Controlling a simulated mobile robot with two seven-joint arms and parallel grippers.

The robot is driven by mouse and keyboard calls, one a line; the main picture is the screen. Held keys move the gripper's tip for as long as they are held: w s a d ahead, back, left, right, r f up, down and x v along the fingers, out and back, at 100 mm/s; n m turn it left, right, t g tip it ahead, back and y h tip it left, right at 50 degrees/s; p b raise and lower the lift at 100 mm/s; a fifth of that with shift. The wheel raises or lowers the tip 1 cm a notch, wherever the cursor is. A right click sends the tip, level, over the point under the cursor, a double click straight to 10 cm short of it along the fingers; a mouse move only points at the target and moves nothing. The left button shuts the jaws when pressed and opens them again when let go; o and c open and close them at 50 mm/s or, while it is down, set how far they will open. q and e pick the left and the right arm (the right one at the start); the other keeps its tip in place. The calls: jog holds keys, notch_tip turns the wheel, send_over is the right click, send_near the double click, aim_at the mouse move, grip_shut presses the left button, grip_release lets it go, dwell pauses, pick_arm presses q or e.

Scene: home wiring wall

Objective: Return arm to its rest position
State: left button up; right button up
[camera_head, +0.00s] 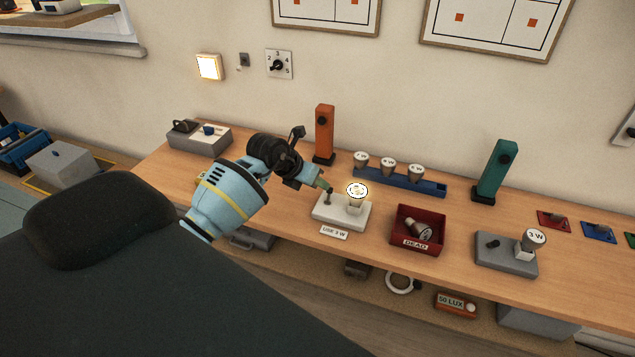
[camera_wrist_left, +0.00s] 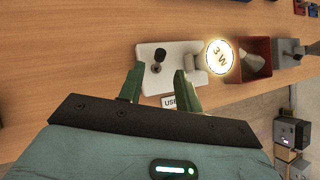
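My left gripper (camera_head: 322,186) is over the workbench at the left end of a white lamp base (camera_head: 328,213). In the left wrist view its two green fingers (camera_wrist_left: 157,80) are apart, with nothing held between them. A small dark switch lever (camera_wrist_left: 158,58) on the base shows just beyond the fingertips; I cannot tell whether they touch it. A lit bulb marked 3 W (camera_wrist_left: 222,56) stands in the base's socket, and it glows in the head view too (camera_head: 357,190). A "USE 3 W" label (camera_head: 334,232) lies at the front. My right gripper is not in view.
A red "DEAD" bin (camera_head: 430,245) holds an old bulb. A grey base (camera_head: 497,258) carries another 3 W bulb (camera_head: 534,240). Behind stand a blue bulb rack (camera_head: 425,185), an orange post (camera_head: 324,135) and a teal post (camera_head: 494,172). A grey box (camera_head: 205,142) sits at the left.

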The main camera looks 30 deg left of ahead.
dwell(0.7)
pick_arm(q)
jog(key=s+d+f+h, duration=0.1)
jog(key=d+h, duration=0.1)
jog(key=d, duration=0.1)
jog(key=s+d+f+n+h, duration=0.1)
jog(key=s+d, duration=0.1)
jog(key=d, duration=0.2)
jog(key=s+d+f+t+h, duration=0.1)
jog(key=d+h, duration=0.1)
jog(key=d, duration=0.2)
jog(key=shift+s+d+h, duration=0.1)
jog(key=shift+s+h, duration=0.05)
jog(key=shift+h, duration=0.15)
jog(key=s+d+n+t+h, duration=0.3)
jog(key=s+d+n+t, duration=0.25)
jog(key=n, duration=0.25)
jog(key=s+f+n+g+y, duration=0.2)
jog(key=s+f+n+y, duration=0.2)
jog(key=s+f+n, duration=0.4)
jog(key=s+f+n+g+y, duration=0.2)
jog(key=s+f+n+y, duration=0.3)
jog(key=s+n, duration=1.1)
notch_tip(320, 180, down, 3)
jog(key=shift+s+f+n, duration=0.15)
jog(key=shift+s+n, duration=0.15)
jog(key=shift+n, duration=0.5)
jog(key=shift+g, duration=0.25)
